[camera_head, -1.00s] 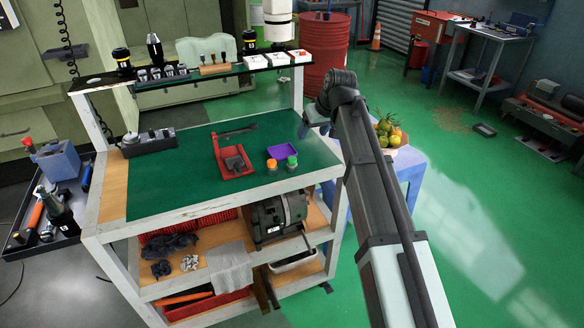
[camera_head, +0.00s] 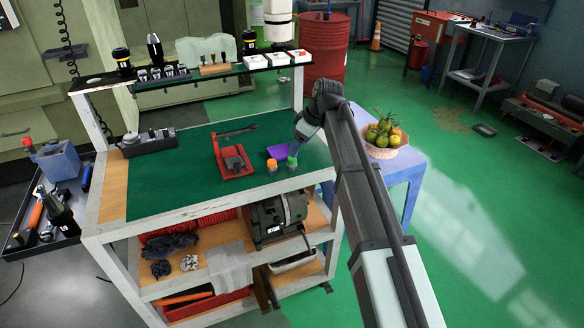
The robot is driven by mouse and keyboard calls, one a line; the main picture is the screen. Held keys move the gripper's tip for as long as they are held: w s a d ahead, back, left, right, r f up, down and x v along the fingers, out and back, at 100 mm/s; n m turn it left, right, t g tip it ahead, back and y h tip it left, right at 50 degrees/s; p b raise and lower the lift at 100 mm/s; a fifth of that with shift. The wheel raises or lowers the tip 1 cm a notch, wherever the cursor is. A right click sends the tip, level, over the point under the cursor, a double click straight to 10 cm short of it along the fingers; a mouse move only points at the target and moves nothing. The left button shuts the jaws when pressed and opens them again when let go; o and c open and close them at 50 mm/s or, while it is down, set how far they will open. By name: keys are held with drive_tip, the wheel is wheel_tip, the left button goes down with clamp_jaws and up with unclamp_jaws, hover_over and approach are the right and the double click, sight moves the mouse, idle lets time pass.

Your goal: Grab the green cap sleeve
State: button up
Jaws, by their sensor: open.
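The green cap sleeve (camera_head: 292,162) stands near the right front of the cart's green top, beside an orange-capped one (camera_head: 272,165). My gripper (camera_head: 295,148) is over the green cap sleeve from above, its fingers at or just above the cap. It is open. At this size I cannot tell whether the fingers are around the cap or only over it.
A red fixture with a grey block (camera_head: 234,164) stands left of the caps. A dark holder block (camera_head: 150,143) is at the cart top's left. A rear shelf (camera_head: 210,72) holds several tools and boxes. A fruit basket (camera_head: 386,145) sits on a blue table at right.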

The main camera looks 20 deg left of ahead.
sight(291, 159)
drive_tip(key=shift+x, duration=4.05)
drive_tip(key=c, duration=1.2)
